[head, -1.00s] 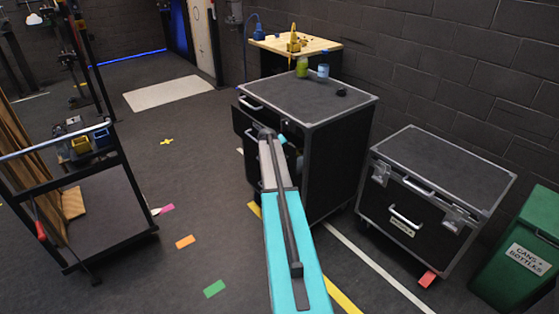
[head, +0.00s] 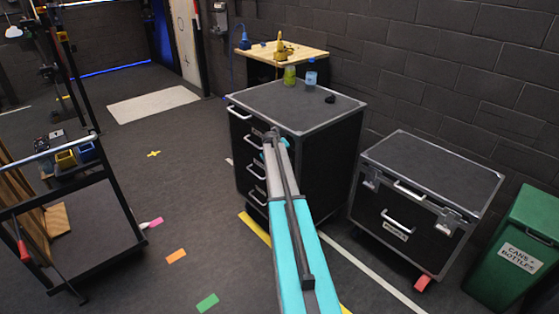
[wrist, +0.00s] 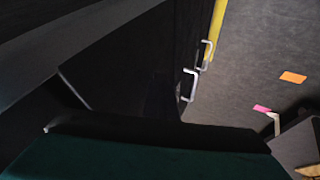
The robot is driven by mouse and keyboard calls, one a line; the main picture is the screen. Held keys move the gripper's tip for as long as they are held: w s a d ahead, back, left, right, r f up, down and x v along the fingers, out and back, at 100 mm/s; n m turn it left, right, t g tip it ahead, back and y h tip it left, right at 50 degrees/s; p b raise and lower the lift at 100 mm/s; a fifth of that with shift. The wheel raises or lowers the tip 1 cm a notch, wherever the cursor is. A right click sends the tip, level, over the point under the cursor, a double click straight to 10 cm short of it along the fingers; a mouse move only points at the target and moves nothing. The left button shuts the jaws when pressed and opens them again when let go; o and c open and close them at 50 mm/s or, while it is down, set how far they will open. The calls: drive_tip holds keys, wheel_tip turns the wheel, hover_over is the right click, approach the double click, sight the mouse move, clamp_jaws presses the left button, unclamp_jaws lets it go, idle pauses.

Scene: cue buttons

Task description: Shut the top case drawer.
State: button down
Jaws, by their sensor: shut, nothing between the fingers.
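The black case (head: 315,105) with metal edges stands in the middle of the head view. Its front has a column of drawers with pale handles. The top drawer handle (head: 238,113) is just below the case top's left corner. I cannot tell whether the top drawer stands out from the front. My arm crosses the right part of the front and hides it. In the wrist view, my gripper (wrist: 155,128) is a dark shape along the bottom, shut and empty, close to the dark case front. Two lower handles (wrist: 188,86) show beyond it. Its fingertips are hard to make out.
A lower black case (head: 430,170) and green bin (head: 520,245) are right. A cart (head: 95,225) is left.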

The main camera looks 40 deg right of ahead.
drive_tip(key=shift+d+r, duration=0.25)
drive_tip(key=shift+d, duration=0.4)
drive_tip(key=shift+a, duration=0.1)
drive_tip(key=s+a+r+b, duration=0.2)
drive_tip(key=s+a+r, duration=0.1)
drive_tip(key=a+r, duration=0.4)
drive_tip(key=a, duration=0.2)
drive_tip(key=shift+s+a+r, duration=0.25)
drive_tip(key=shift+s+a, duration=0.1)
drive_tip(key=shift+a, duration=0.05)
